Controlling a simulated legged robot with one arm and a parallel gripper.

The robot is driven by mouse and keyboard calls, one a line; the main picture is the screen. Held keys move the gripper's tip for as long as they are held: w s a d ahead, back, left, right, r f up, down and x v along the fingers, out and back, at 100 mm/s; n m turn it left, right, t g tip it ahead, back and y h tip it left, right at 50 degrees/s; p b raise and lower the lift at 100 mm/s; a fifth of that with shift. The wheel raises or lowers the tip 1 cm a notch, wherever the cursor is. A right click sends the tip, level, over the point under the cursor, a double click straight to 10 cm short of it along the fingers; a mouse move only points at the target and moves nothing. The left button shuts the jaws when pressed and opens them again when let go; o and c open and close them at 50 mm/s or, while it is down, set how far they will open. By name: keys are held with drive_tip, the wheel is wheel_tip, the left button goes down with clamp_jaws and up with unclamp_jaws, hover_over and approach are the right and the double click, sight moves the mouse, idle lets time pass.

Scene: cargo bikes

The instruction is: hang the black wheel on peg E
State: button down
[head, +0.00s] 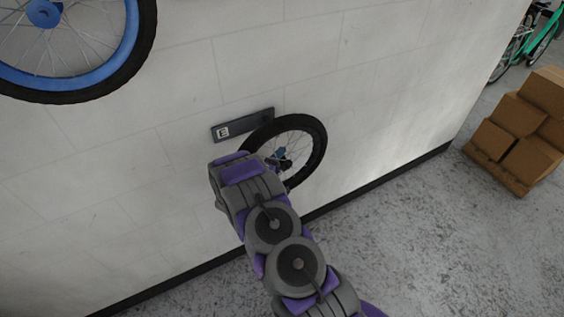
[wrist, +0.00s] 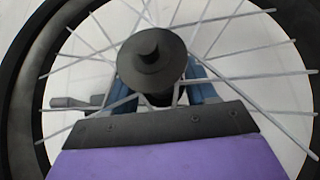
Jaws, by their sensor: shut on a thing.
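The black wheel (head: 318,137) is upright close to the wall, partly over the right end of the dark plate marked E (head: 240,124). My gripper (head: 280,158) is shut on the wheel at its hub. In the wrist view the black hub (wrist: 152,62) sits between the bluish fingers of my gripper (wrist: 165,92), with thin spokes and the black tyre (wrist: 22,90) around it. Peg E itself cannot be made out; the wheel and my arm may cover it. I cannot tell whether the wheel touches the wall or the peg.
A larger wheel with a blue rim (head: 104,72) is at the upper left against the pale wall (head: 385,60). Stacked cardboard boxes (head: 522,130) stand on a pallet at the right, with a green bike (head: 545,32) behind. The grey floor (head: 420,240) between is clear.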

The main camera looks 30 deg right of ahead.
drive_tip(key=shift+w+a+r, duration=0.1)
drive_tip(key=shift+w+a, duration=0.4)
drive_tip(key=shift+a, duration=0.15)
drive_tip(key=shift+w+a+b, duration=0.15)
drive_tip(key=shift+w+b, duration=0.2)
drive_tip(key=shift+w+d+f, duration=0.25)
drive_tip(key=shift+w+f, duration=0.25)
drive_tip(key=shift+w, duration=0.25)
drive_tip(key=shift+w+d+f, duration=0.2)
drive_tip(key=shift+w+f, duration=0.25)
drive_tip(key=shift+w, duration=0.25)
drive_tip(key=shift+a, duration=0.2)
drive_tip(key=shift+c, duration=1.2)
unclamp_jaws()
drive_tip(key=shift+f, duration=0.1)
drive_tip(key=shift+s, duration=0.1)
